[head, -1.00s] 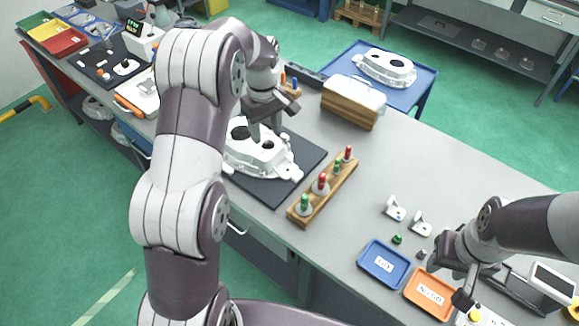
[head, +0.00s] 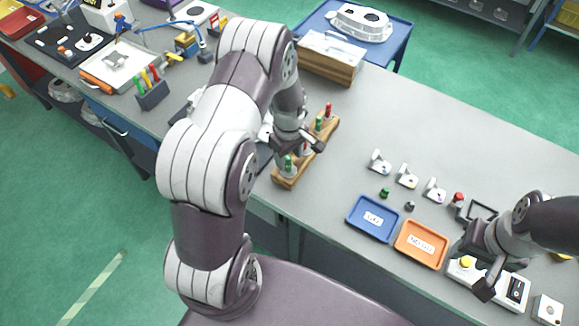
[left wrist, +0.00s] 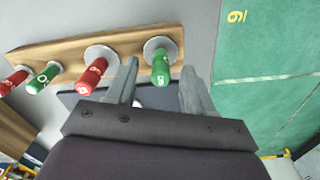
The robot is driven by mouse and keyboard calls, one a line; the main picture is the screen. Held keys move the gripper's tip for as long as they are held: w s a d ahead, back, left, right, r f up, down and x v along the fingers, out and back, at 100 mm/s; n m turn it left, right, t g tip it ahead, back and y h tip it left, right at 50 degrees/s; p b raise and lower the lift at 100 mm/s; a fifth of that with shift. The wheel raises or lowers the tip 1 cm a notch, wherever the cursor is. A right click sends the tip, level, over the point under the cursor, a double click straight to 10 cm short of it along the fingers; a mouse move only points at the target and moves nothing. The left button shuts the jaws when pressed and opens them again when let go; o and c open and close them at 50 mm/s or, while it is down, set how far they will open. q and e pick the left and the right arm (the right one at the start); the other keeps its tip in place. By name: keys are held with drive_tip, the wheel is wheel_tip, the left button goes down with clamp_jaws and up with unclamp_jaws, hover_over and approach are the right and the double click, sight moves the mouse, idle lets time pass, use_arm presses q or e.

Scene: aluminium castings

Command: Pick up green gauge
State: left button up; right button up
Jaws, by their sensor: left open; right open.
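A wooden rack (head: 284,182) holds green and red plug gauges on the bench. The nearest green gauge (head: 288,163) stands at its front end. In the left wrist view this green gauge (left wrist: 160,68) rises from a grey disc and appears between my open left fingers (left wrist: 160,72), not visibly gripped. A second green gauge (left wrist: 43,77) stands farther along the rack, between a large red gauge (left wrist: 92,75) and a small red gauge (left wrist: 14,82). My left gripper (head: 300,143) hangs over the rack. My right gripper (head: 470,270) is open and empty near the orange tray.
A blue tray (head: 373,219) and an orange tray (head: 421,245) lie at the front edge. Small white brackets (head: 406,177) stand behind them. The bench between block and brackets is clear.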

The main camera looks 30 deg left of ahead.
sight(288, 163)
use_arm(q)
drive_tip(key=f+p, duration=0.1)
drive_tip(key=f, duration=0.3)
drive_tip(key=shift+a, duration=0.2)
clamp_jaws()
